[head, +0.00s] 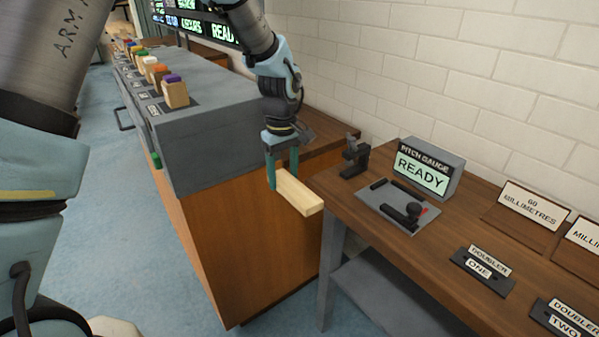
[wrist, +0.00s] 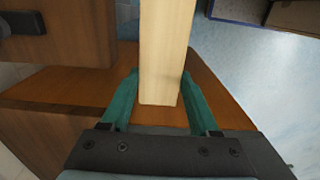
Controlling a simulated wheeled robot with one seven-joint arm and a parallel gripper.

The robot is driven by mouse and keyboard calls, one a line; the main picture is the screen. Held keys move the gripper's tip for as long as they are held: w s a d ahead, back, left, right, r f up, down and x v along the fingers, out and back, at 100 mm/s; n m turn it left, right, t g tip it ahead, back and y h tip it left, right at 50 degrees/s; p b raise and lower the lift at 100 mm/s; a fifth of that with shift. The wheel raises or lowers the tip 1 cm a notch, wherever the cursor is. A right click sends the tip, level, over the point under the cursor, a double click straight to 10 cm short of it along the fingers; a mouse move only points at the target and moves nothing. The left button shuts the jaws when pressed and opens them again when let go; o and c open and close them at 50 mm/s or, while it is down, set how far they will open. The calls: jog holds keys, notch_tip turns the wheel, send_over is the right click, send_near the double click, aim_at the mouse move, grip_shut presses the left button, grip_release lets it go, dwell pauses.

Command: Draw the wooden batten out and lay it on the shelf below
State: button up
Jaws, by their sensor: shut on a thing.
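The wooden batten (head: 298,193) is a pale, straight bar. My gripper (head: 283,172) is shut on it near one end, and the bar sticks out toward the front right. In the head view it is in the air in front of the wooden cabinet, beside the bench's left end. In the wrist view the batten (wrist: 164,55) runs up between my green fingers (wrist: 153,95), its near end close to the palm. A grey lower shelf (head: 385,290) shows under the bench at the right; its top looks bare where visible.
The wooden bench (head: 440,235) carries a pitch gauge display (head: 428,168) reading READY, a grey tray with black parts (head: 398,205), a black clamp-like device (head: 354,157) and labelled plates. A grey counter (head: 205,115) with several coloured-top blocks stands left. A bench leg (head: 332,275) stands before the shelf.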

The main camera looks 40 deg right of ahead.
jog(key=shift+a+r, duration=0.1)
jog(key=shift+a, duration=0.4)
jog(key=shift+a, duration=0.1)
jog(key=a, duration=0.8)
jog(key=shift+a, duration=0.15)
dwell(1.4)
dwell(0.3)
notch_tip(320, 180, up, 7)
jog(key=p, duration=0.6)
jog(key=shift+s, duration=0.15)
dwell(0.5)
